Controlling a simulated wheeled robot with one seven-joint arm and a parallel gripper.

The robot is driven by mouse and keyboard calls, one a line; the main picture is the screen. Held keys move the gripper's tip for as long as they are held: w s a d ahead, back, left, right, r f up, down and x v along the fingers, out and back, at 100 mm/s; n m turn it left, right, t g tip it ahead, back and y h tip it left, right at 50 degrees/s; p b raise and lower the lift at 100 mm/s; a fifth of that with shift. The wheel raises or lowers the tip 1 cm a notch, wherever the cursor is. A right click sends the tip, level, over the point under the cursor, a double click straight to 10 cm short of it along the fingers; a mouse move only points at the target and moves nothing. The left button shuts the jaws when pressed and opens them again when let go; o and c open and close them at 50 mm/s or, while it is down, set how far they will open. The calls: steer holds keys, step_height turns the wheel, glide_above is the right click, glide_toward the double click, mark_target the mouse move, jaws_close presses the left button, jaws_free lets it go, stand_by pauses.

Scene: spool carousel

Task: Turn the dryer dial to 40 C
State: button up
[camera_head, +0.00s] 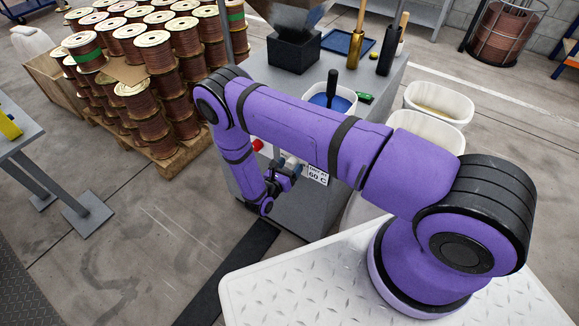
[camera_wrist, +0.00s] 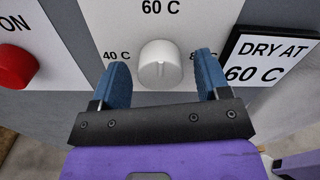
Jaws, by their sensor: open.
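The dryer dial (camera_wrist: 158,64) is a round white knob on a light panel in the wrist view. Its ridge stands upright, in line with the "60 C" label (camera_wrist: 160,7) above it. The "40 C" label (camera_wrist: 117,55) is left of the dial; a label at right is partly hidden by a finger. My gripper (camera_wrist: 160,75) is open, with one blue fingertip on each side of the dial. I cannot tell whether they touch it. In the head view my gripper (camera_head: 283,180) is at the front of the grey dryer cabinet (camera_head: 240,185), and my arm hides part of it.
A red button (camera_wrist: 14,66) marked "ON" is left of the dial. A sign (camera_wrist: 268,58) reading "DRY AT 60 C" is at right. Stacked copper spools (camera_head: 160,60) stand on a pallet at left. White bins (camera_head: 440,103) stand right of the cabinet. The floor in front is open.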

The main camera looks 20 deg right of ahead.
steer(key=c, duration=0.9)
steer(key=shift+n, duration=0.3)
steer(key=n, duration=1.3)
steer(key=shift+n, duration=2.1)
